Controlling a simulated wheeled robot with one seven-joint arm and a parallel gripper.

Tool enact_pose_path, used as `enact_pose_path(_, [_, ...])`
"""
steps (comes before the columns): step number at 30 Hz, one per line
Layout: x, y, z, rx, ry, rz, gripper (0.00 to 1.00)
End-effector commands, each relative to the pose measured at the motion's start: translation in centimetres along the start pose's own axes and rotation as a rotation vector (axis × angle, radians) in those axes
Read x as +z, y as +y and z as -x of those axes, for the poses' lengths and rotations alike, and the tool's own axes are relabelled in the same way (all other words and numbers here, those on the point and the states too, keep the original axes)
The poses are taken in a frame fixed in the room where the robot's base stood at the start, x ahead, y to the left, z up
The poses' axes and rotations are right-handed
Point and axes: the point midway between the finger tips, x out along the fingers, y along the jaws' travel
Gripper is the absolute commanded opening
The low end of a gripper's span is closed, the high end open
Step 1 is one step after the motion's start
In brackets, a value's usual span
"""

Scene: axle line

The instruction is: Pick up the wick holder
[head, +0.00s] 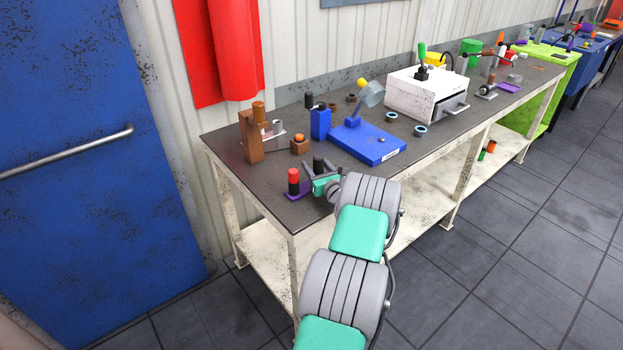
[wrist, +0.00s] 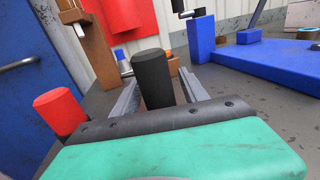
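None of the parts is labelled, so I cannot be sure which is the wick holder. A black cylinder (wrist: 153,78) stands upright between the fingers of my gripper (wrist: 160,77). It also shows in the head view (head: 318,163), near the front left of the bench. My gripper (head: 321,170) is low over the bench, its two grey fingers apart on either side of the cylinder. A gap shows at the right finger. The cylinder's lower part is hidden by the gripper body. A red-topped cylinder (head: 293,176) stands just left, also in the wrist view (wrist: 60,111).
A purple plate (head: 298,193) lies under the red-topped cylinder. Behind stand a brown wooden post (head: 249,137), a brown block (head: 299,146) and a blue block (head: 320,124). A blue base (head: 368,143) with a lamp-like arm is to the right, before a white box (head: 420,92).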

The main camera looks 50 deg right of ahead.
Motion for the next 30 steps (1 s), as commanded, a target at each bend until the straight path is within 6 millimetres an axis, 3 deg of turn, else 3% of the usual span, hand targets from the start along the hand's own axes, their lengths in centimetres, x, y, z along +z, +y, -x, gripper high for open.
enact_pose_path(18, [0.02,0.12,-0.02,0.002,0.0,0.0,0.0])
enact_pose_path(30, [0.15,0.1,-0.05,0.002,-0.002,0.001,0.0])
